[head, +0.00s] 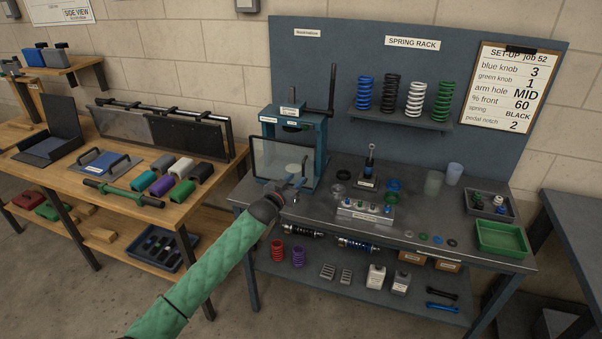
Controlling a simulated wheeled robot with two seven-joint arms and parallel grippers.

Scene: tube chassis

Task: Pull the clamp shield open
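The clamp shield (272,155) is a clear panel in a dark frame, standing in front of the blue press (318,135) at the left end of the grey workbench. It covers the lower part of the press. My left gripper (293,186), at the end of the green-sleeved arm, is at the lower edge of the shield. I cannot tell whether it touches the shield, and its fingers are too small to read as open or shut. My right gripper is not in view.
A dark lever (332,90) rises at the press's right side. A block with small knobs (366,213) and a small upright part (369,172) stand right of the gripper. A wooden table (120,215) with tools is at left. A green tray (501,239) lies at the bench's right.

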